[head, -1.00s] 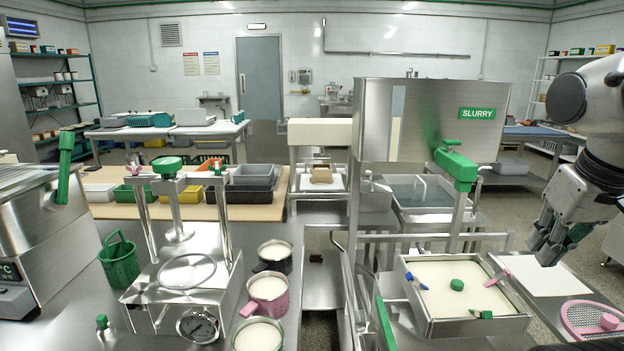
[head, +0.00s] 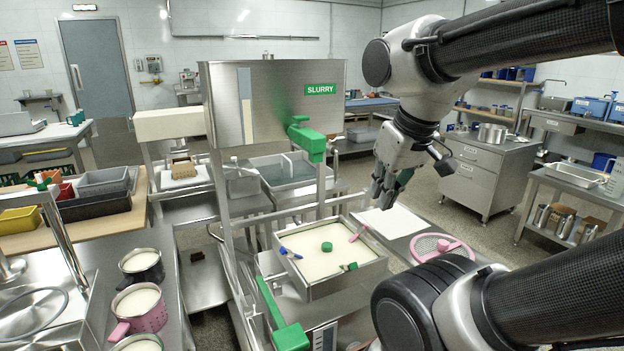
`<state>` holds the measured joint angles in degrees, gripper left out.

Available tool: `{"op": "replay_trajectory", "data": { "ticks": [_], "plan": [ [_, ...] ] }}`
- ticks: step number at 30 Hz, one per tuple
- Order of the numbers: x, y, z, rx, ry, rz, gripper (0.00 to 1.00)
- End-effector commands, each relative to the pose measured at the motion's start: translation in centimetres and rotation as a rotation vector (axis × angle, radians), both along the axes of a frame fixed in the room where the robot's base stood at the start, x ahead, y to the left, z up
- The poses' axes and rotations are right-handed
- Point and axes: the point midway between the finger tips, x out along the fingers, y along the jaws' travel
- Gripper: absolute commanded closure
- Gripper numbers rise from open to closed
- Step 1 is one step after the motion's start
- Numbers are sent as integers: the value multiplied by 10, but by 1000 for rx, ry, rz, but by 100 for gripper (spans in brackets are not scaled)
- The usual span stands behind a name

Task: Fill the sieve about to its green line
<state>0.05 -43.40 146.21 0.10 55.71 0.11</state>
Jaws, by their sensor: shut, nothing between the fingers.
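The square steel sieve (head: 318,292) stands below the slurry tank and holds a pale white fill. Blue, pink and green clips show at the sieve's sides; I cannot make out a green line. The steel tank (head: 268,105), labelled SLURRY, has a pale sight strip and a green valve handle (head: 307,140) at its front right. My gripper (head: 385,198) is shut and empty, pointing down behind and right of the sieve, apart from it and from the valve handle.
A white sheet (head: 392,221) lies behind the sieve. A pink-rimmed round mesh (head: 440,248) lies to its right. A green lever (head: 284,318) stands at the front left of the sieve. Pink (head: 140,309) and dark (head: 141,266) filled jugs stand on the left bench.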

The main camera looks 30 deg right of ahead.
Motion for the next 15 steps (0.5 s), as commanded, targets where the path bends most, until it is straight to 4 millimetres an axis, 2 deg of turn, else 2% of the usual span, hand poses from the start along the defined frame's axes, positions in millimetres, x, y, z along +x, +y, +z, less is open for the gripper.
{"op": "replay_trajectory", "data": {
  "ticks": [5,8,11,14,15],
  "plan": [
    [3,-1,-8,1,42,-7,100],
    [17,-3,-7,1,74,-15,100],
    [50,-5,9,4,76,-24,100],
    [96,-8,32,9,46,-31,100],
    [117,-9,43,11,26,-32,100]
  ]
}}
